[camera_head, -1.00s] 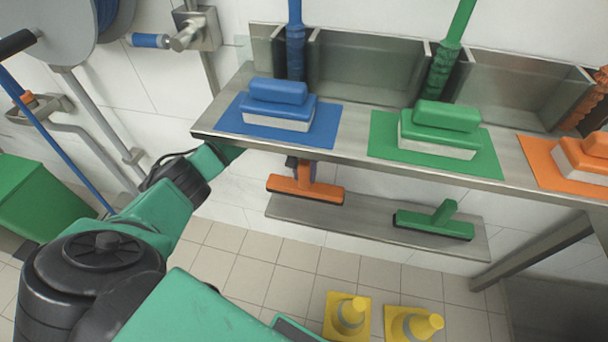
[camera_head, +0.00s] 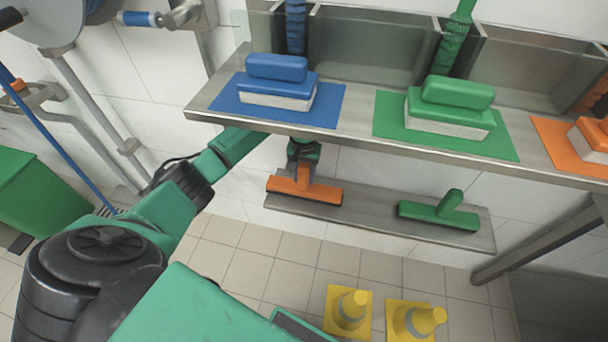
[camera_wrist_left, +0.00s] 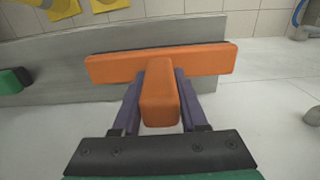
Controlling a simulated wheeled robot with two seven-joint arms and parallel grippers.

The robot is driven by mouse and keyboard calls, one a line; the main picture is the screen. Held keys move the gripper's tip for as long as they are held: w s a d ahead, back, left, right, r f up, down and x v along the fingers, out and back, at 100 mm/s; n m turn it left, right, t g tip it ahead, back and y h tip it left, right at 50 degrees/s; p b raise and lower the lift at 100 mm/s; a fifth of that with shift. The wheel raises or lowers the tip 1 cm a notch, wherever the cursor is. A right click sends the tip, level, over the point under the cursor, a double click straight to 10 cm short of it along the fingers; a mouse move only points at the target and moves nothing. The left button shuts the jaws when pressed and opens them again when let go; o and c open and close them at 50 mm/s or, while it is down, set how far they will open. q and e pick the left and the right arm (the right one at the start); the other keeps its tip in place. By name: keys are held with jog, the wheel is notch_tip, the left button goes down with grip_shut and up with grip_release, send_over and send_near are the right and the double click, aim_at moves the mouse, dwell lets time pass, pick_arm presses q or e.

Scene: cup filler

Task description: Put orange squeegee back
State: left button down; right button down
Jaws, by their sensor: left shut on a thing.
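The orange squeegee (camera_head: 305,190) is at the left end of the lower metal shelf (camera_head: 370,213), under the upper shelf. In the left wrist view its orange handle (camera_wrist_left: 160,95) lies between the fingers, with the wide head (camera_wrist_left: 110,66) beyond them over the shelf edge. My left gripper (camera_head: 304,160) is shut on the handle; its fingers show in the wrist view (camera_wrist_left: 159,98). Whether the head rests on the shelf or hovers just above it I cannot tell. My right gripper is not in view.
A green squeegee (camera_head: 440,212) lies on the right of the lower shelf. The upper shelf (camera_head: 355,136) overhangs, carrying blue (camera_head: 278,85), green (camera_head: 450,110) and orange (camera_head: 592,138) brushes on mats. Yellow cones (camera_head: 350,310) stand on the floor. A green bin (camera_head: 35,200) stands left.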

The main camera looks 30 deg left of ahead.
pick_arm(q)
jog(key=shift+f+b, duration=0.3)
jog(key=shift+f, duration=0.1)
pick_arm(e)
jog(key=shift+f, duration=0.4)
pick_arm(q)
jog(key=shift+c, duration=1.8)
grip_release()
